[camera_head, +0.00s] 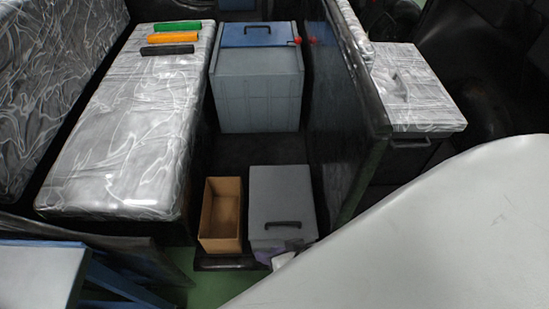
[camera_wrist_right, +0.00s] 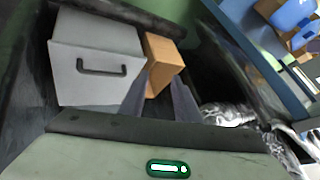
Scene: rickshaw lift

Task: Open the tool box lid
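A grey box (camera_head: 283,190) with a black handle (camera_head: 283,224), which looks like the tool box, stands on the dark floor in the head view, its lid down. It also shows at the upper left of the right wrist view (camera_wrist_right: 95,35), with its handle (camera_wrist_right: 102,68). My right gripper (camera_head: 274,251) is at the near edge of this box, just below the handle in the head view. In the right wrist view its two fingers (camera_wrist_right: 160,88) are spread with nothing between them. I cannot tell whether they touch the box. My left gripper is not in view.
An open, empty brown box (camera_head: 221,213) stands left of the grey box. A larger grey box with a blue lid (camera_head: 258,33) stands behind. A patterned seat (camera_head: 125,130) is at left, bearing green, orange and black items. A dark panel (camera_head: 345,110) rises at right.

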